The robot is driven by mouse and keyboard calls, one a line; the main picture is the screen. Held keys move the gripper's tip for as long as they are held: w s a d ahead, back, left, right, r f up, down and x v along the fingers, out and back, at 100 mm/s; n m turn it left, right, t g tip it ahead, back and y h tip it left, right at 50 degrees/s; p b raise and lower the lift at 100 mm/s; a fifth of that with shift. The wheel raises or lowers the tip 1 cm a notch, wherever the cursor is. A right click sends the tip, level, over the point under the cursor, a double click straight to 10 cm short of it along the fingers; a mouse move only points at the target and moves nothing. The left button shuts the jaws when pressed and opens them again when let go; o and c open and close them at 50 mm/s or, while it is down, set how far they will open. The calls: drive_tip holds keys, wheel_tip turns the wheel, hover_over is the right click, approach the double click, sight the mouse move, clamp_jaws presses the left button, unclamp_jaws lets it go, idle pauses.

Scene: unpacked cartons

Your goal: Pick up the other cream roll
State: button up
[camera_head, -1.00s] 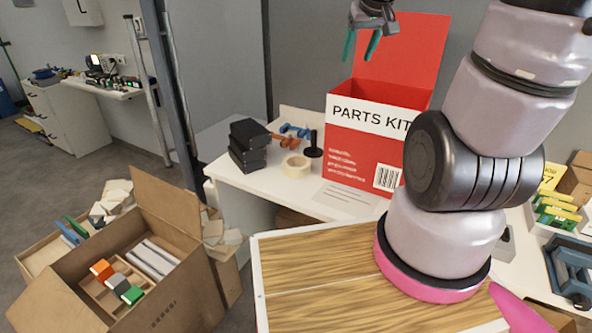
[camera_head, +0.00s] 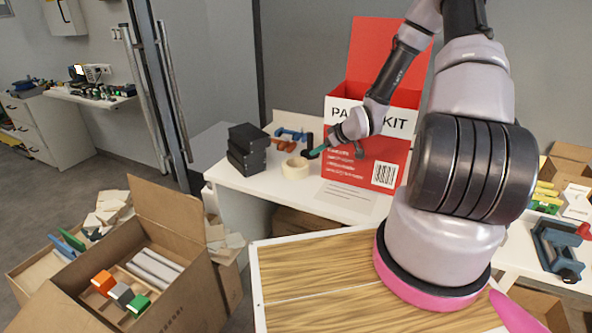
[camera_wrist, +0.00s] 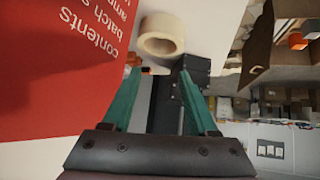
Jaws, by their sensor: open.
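A cream roll (camera_head: 295,168) lies flat on the white table, its hole facing up. It is the only cream roll I can make out. In the wrist view the cream roll (camera_wrist: 162,45) is beyond the fingertips, near the top. My gripper (camera_head: 337,153) is open and empty, just right of the roll and in front of the red carton. In the wrist view its teal fingers (camera_wrist: 162,76) are spread, with nothing held between them. They appear apart from the roll.
The red PARTS KIT carton (camera_head: 352,174) stands close beside my gripper. Stacked black boxes (camera_head: 247,149) sit left of the roll. Orange and blue clamps (camera_head: 291,134) lie behind it. A paper sheet (camera_head: 345,196) lies in front. An open cardboard carton (camera_head: 181,266) stands on the floor at left.

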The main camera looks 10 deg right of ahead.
drive_tip(key=a+f+t+y, duration=0.1)
drive_tip(key=f, duration=0.1)
drive_tip(key=a+f+t, duration=0.1)
drive_tip(key=a+f, duration=0.1)
drive_tip(key=f, duration=0.1)
drive_tip(key=a+f+t+y, duration=0.1)
drive_tip(key=a+f, duration=0.1)
drive_tip(key=shift+s+a+f+m+y, duration=0.1)
drive_tip(key=shift+s+f+m+y, duration=0.1)
drive_tip(key=shift+s+m+y, duration=0.1)
approach(288, 167)
drive_tip(key=shift+w+a+f+t, duration=0.15)
drive_tip(key=shift+w+a+f, duration=0.2)
drive_tip(key=shift+w+a, duration=0.2)
drive_tip(key=shift+w+a+f+t, duration=0.15)
drive_tip(key=shift+w+a+f, duration=0.25)
drive_tip(key=shift+a, duration=0.2)
drive_tip(key=shift+d+x, duration=0.15)
drive_tip(key=shift+x, duration=1.25)
drive_tip(key=shift+d+x, duration=0.15)
drive_tip(key=shift+x, duration=1.2)
drive_tip(key=shift+w, duration=0.15)
drive_tip(key=shift+c, duration=0.3)
clamp_jaws()
